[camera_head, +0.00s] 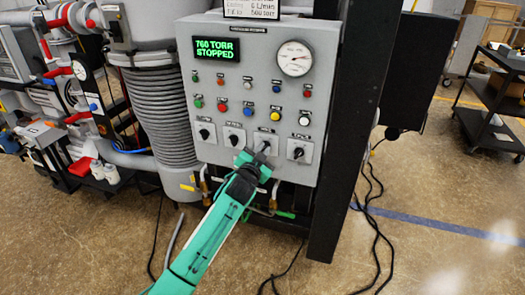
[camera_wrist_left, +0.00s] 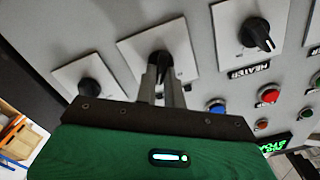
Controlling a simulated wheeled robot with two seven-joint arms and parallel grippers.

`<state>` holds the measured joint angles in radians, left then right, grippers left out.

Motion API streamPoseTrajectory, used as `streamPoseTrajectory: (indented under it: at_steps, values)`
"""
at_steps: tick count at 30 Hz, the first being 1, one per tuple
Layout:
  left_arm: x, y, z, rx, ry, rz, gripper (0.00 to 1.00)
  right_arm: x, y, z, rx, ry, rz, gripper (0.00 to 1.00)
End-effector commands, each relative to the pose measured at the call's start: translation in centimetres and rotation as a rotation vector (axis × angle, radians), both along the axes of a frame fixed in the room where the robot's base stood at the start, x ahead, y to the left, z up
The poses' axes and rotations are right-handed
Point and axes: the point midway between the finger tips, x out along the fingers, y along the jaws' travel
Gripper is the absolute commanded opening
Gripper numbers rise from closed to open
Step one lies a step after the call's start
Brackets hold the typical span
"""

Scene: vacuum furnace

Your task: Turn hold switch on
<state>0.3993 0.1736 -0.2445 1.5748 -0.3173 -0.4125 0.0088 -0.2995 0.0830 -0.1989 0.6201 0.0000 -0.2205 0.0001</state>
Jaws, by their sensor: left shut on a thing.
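A grey control panel (camera_head: 260,60) carries a row of four black rotary switches on white plates along its bottom. My left gripper (camera_head: 261,152) reaches up to the third switch from the left (camera_head: 266,135). In the left wrist view, which is upside down, my left gripper (camera_wrist_left: 163,82) is shut on that switch's black knob (camera_wrist_left: 160,58). I cannot read this switch's label. The neighbouring switch (camera_wrist_left: 258,33) has a label that reads HEATER. The switch on the other side (camera_wrist_left: 90,88) is free. My right gripper is not in view.
Above the switches are coloured buttons, a green display (camera_head: 216,49) reading 760 TORR STOPPED, and a round gauge (camera_head: 295,58). A black post (camera_head: 340,130) stands right of the panel. Cables (camera_head: 375,215) lie on the floor. A dark cart (camera_head: 490,110) stands far right.

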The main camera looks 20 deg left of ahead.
Motion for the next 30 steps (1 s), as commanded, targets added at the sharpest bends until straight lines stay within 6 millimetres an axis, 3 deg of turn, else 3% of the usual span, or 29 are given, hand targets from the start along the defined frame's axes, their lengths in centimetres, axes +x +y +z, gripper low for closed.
streamPoseTrajectory:
  at_steps: [9, 10, 12, 13, 23, 30]
  values:
    - [0.0, 0.0, 0.0, 0.004, -0.001, -0.001, 0.0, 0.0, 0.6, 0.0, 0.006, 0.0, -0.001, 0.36]
    - [0.0, 0.0, 0.0, 0.004, -0.001, -0.001, 0.16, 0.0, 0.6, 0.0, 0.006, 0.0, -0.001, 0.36]
    - [0.0, 0.0, 0.0, 0.004, -0.001, -0.001, 0.3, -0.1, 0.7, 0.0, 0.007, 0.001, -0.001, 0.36]
    - [0.0, 0.0, 0.0, 0.004, -0.001, -0.001, 0.32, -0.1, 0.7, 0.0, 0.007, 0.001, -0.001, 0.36]
    - [-0.2, 0.0, 0.0, 0.002, -0.001, -0.001, 0.32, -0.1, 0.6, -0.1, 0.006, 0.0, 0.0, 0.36]
    - [-3.0, 0.1, -0.2, 0.004, -0.001, -0.001, 0.32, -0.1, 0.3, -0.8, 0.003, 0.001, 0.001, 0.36]
